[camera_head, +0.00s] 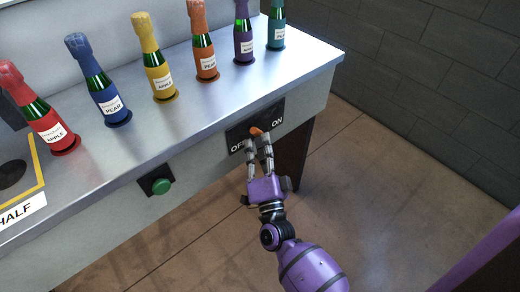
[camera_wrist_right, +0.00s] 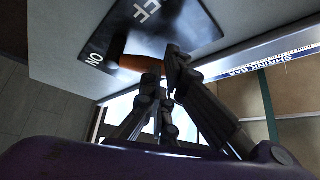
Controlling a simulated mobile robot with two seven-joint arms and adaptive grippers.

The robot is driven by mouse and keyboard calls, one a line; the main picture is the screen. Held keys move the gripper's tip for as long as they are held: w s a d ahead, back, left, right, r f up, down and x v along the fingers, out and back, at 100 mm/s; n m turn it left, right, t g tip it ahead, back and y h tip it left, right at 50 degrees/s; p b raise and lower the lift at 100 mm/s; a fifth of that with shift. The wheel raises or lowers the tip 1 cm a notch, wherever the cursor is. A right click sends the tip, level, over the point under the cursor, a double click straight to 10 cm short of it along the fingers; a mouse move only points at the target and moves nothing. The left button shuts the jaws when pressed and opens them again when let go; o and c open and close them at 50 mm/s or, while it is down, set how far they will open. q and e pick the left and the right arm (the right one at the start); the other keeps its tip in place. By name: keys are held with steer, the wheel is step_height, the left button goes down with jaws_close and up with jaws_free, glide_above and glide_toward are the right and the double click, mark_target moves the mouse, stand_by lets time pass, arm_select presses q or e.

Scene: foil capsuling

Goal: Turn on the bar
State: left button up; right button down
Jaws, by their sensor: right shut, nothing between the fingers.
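The bar's switch is a black plate (camera_head: 240,133) on the counter's front face, marked OFF on the left and ON on the right. Its orange lever (camera_head: 256,131) shows between the two words; I cannot tell which side it is set to. My right gripper (camera_head: 258,142) is shut with nothing held, its fingertips right at the lever. In the right wrist view the orange lever (camera_wrist_right: 146,63) shows just beyond the fingers (camera_wrist_right: 162,68), which partly cover it. Whether they touch is unclear. My left gripper is out of view.
A green push button (camera_head: 161,186) sits on the front face, left of the switch. Several foil-topped bottles, such as the yellow one (camera_head: 158,70), stand along the metal counter (camera_head: 190,125). The floor (camera_head: 390,190) to the right is open. A "SHRINK BAR" label (camera_wrist_right: 250,75) shows in the wrist view.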

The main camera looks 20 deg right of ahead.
steer(key=shift+d+r+m+p, duration=0.1)
steer(key=shift+r+m+p, duration=0.1)
steer(key=shift+m+p, duration=0.25)
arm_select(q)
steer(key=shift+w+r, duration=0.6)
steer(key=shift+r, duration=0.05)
arm_select(e)
steer(key=shift+g, duration=0.3)
arm_select(q)
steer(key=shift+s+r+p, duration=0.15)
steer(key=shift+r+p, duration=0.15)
steer(key=shift+p, duration=0.3)
arm_select(e)
steer(key=shift+w+d+r+m+h, duration=0.15)
steer(key=shift+r+m+h, duration=0.15)
steer(key=shift+m, duration=0.15)
